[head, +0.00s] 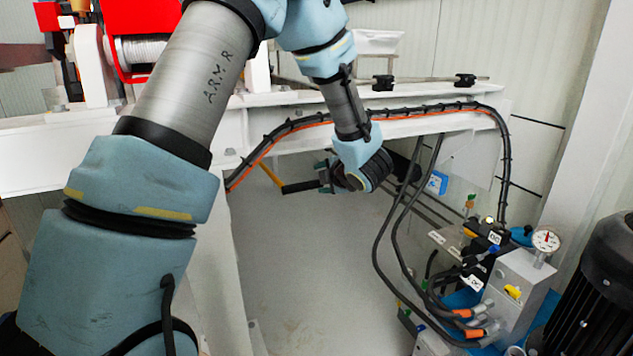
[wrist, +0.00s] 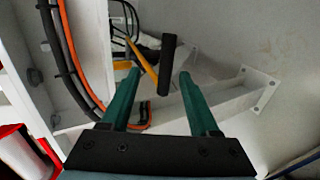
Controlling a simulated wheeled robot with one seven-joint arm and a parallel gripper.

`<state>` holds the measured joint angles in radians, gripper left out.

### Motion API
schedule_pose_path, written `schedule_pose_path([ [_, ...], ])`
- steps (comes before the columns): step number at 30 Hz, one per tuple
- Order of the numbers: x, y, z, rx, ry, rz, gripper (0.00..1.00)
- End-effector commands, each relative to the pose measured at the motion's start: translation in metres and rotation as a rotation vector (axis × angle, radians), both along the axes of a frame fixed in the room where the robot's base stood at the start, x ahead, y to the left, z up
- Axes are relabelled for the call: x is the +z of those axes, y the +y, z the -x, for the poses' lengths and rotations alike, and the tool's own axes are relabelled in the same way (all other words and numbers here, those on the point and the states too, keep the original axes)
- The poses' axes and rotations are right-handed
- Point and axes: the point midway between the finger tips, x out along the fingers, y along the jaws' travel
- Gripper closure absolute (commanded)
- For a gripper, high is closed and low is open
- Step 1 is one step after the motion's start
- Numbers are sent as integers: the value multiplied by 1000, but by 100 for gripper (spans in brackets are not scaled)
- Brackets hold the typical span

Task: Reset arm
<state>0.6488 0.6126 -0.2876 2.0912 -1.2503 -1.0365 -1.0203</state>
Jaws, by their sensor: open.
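My arm (head: 187,75) reaches across the head view and bends down under the white beam. My gripper (head: 324,175) is at its end, small and partly hidden by the wrist. In the wrist view my gripper (wrist: 159,77) shows two green fingers spread apart with nothing held between them. A lever with a yellow shaft (wrist: 147,68) and a black handle (wrist: 168,64) appears in line with the gap, around the fingertips. The lever's black handle (head: 300,187) also shows in the head view, close beside the gripper. I cannot tell its exact depth from the fingertips.
A white beam (head: 420,124) carries black and orange cables above the gripper. Hoses (head: 385,235) hang to its right, leading to a valve block (head: 520,285) with a gauge (head: 546,240). A black motor (head: 600,290) stands far right. Grey floor (head: 310,290) below is open.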

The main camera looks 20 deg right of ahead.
Motion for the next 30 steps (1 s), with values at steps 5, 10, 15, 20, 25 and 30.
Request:
schedule_pose_path([
  [5, 4, -1, 8, 0, 0, -1, 38],
  [10, 4, -1, 8, 0, 0, -1, 38],
  [15, 9, 2, 5, -20, 6, -10, 38],
  [20, 40, 21, -10, -209, 64, -113, 38],
  [25, 77, 73, -2, -587, 198, -373, 38],
  [30, 96, 154, 52, -977, 396, -661, 38],
])
